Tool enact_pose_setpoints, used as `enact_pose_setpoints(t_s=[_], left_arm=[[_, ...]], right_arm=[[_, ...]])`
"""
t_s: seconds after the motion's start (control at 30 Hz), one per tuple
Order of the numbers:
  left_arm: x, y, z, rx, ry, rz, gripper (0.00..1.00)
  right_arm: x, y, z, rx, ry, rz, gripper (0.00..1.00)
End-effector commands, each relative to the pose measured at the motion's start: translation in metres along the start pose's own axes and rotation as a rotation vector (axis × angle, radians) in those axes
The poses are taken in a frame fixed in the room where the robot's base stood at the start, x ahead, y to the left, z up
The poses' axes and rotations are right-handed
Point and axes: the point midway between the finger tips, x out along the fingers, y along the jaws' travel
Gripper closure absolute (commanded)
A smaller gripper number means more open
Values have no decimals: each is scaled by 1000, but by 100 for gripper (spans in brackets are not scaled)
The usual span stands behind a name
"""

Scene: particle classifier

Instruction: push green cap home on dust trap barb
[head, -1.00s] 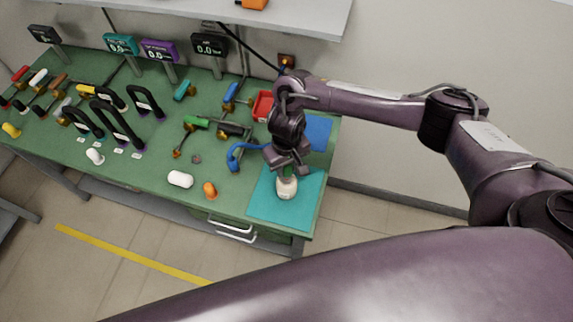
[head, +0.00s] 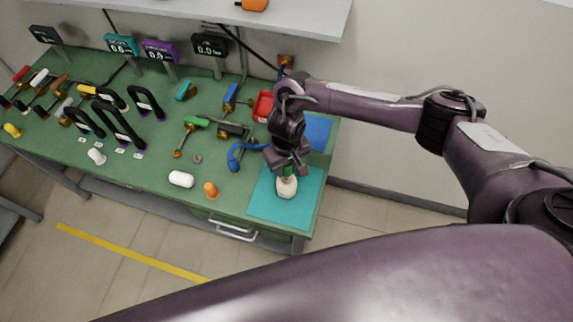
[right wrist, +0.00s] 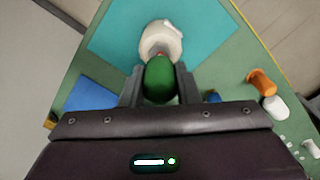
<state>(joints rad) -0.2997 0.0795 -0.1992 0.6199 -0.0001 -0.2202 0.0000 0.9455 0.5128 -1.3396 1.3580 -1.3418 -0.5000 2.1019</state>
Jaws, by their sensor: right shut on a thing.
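The dust trap is a small cream-white body (head: 286,188) on the teal mat (head: 262,203); it also shows in the right wrist view (right wrist: 160,40). My right gripper (head: 288,171) is directly above it. In the right wrist view, its fingers (right wrist: 159,88) are shut on the rounded green cap (right wrist: 159,78), one on each side. The cap's far end meets or overlaps the trap's near end. My left gripper is out of view.
A blue hose (head: 235,157), a red bin (head: 263,106) and a blue mat (head: 319,130) are near the gripper. Valves and handles crowd the left side.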

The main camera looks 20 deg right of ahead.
Motion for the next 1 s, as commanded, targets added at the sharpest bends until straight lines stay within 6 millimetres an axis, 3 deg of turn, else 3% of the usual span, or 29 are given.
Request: enact_pose_setpoints(t_s=[1.0], left_arm=[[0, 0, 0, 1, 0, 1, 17]], right_arm=[[12, 0, 0, 0, -1, -1, 94]])
